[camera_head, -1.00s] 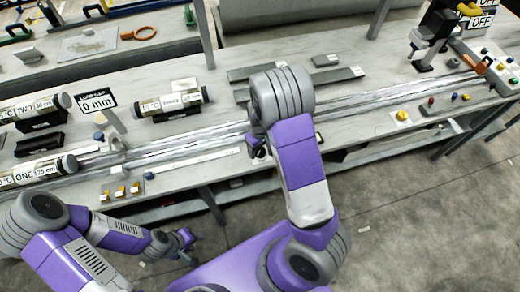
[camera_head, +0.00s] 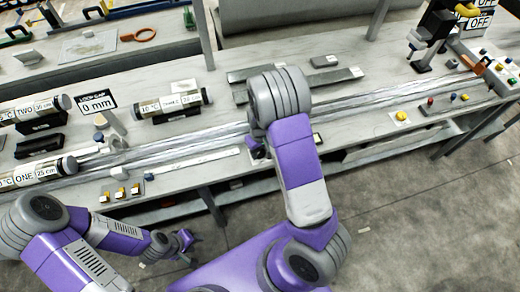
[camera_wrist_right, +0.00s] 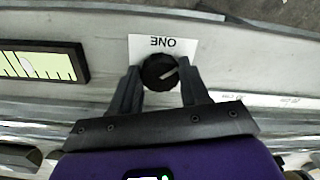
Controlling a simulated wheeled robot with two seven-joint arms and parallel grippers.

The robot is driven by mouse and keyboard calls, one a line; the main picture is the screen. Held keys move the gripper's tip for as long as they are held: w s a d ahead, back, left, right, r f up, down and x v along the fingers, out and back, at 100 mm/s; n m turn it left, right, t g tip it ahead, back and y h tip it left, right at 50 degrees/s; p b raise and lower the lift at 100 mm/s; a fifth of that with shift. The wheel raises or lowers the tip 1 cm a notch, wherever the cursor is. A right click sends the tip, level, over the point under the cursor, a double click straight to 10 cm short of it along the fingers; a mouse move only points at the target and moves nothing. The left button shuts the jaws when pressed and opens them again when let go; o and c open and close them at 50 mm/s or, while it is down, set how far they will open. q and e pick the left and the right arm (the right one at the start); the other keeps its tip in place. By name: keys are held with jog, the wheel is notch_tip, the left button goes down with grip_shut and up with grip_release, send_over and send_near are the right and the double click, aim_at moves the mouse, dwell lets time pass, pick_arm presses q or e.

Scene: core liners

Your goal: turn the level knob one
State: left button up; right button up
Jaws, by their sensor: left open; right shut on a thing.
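The level knob one (camera_wrist_right: 160,72) is a round black knob with a pale pointer line, on a white plate marked ONE (camera_wrist_right: 155,44) that reads upside down in the right wrist view. My right gripper (camera_wrist_right: 160,80) has its two dark fingers on either side of the knob and is shut on it. In the head view my right gripper is mostly hidden by its own purple arm, at the table's front edge. My left gripper (camera_head: 186,240) is open and empty, low in front of the table, well away from the knob.
A level vial (camera_wrist_right: 40,65) with black marks lies beside the ONE plate. Core liner ONE (camera_head: 38,172) lies at the table's left end. Several yellow-topped pieces (camera_head: 119,191) sit at the front edge. Liner THREE (camera_head: 173,103) lies farther back.

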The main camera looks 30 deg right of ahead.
aim_at(260, 153)
jog(key=shift+r+m+p, duration=0.15)
jog(key=shift+m+p, duration=0.35)
jog(key=shift+m, duration=0.5)
jog(key=shift+m+p, duration=0.35)
jog(key=shift+m, duration=0.75)
jog(key=o, duration=1.1)
jog(key=shift+c, duration=0.2)
notch_tip(260, 153, up, 7)
jog(key=shift+a+r+p, duration=0.1)
jog(key=shift+r+p, duration=0.1)
jog(key=shift+p, duration=0.65)
jog(key=shift+f, duration=0.1)
